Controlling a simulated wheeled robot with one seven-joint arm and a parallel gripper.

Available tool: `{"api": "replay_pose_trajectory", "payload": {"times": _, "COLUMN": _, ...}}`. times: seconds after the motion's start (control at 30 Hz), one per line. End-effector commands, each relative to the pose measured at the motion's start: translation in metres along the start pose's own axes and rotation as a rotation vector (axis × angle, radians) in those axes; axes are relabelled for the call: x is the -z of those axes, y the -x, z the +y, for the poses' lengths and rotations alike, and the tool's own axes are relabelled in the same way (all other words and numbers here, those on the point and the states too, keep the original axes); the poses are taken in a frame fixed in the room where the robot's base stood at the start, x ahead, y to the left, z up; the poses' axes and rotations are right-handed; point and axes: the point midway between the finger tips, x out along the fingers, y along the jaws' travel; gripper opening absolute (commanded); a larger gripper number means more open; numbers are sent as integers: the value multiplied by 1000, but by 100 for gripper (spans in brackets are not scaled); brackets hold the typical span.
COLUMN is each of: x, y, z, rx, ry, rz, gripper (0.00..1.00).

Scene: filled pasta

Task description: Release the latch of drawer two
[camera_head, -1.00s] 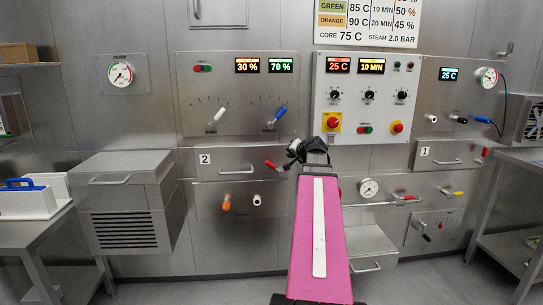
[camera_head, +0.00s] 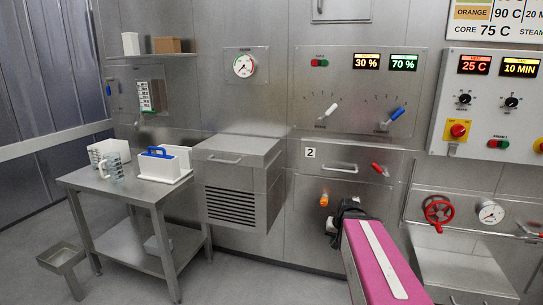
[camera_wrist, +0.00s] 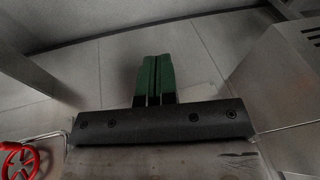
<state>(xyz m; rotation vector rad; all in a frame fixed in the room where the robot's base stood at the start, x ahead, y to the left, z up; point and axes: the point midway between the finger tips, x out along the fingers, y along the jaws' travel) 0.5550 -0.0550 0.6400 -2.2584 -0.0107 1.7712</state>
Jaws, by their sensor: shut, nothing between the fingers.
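Drawer two (camera_head: 325,178) is a flat steel front in the wall with a "2" label (camera_head: 310,152) and a bar handle (camera_head: 340,168). Its latch (camera_head: 380,169) is a small red-gripped lever at the right of the front, tilted down to the right. The drawer front sits flush with the panel. My gripper (camera_head: 345,212) is below the drawer and left of the latch, apart from the latch in the picture; my pink arm partly hides it. In the wrist view its green fingers (camera_wrist: 153,78) are together and empty. The latch is not visible there.
An orange-handled valve (camera_head: 325,201) is close to my gripper. A red handwheel (camera_head: 438,211) and a gauge (camera_head: 490,212) are to the right. A vented steel cabinet (camera_head: 232,205) juts out on the left, beside a table (camera_head: 130,190). White and blue levers (camera_head: 397,114) are above.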

Motion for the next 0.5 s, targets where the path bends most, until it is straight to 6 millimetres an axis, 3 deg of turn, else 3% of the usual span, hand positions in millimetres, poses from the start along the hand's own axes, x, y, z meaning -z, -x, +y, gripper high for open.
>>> {"api": "replay_pose_trajectory", "payload": {"times": 0.03, "x": -23, "y": -13, "z": -9, "rx": -32, "ry": 37, "rz": -50, "gripper": 0}}
{"api": "replay_pose_trajectory", "payload": {"times": 0.2, "x": -74, "y": -42, "z": -22, "rx": -135, "ry": 135, "rz": -172, "gripper": 0}}
{"api": "replay_pose_trajectory", "payload": {"times": 0.33, "x": -95, "y": -51, "z": -25, "rx": -182, "ry": 176, "rz": -219, "gripper": 0}}
{"api": "replay_pose_trajectory", "payload": {"times": 0.5, "x": -101, "y": -54, "z": -26, "rx": -200, "ry": 190, "rz": -235, "gripper": 0}}
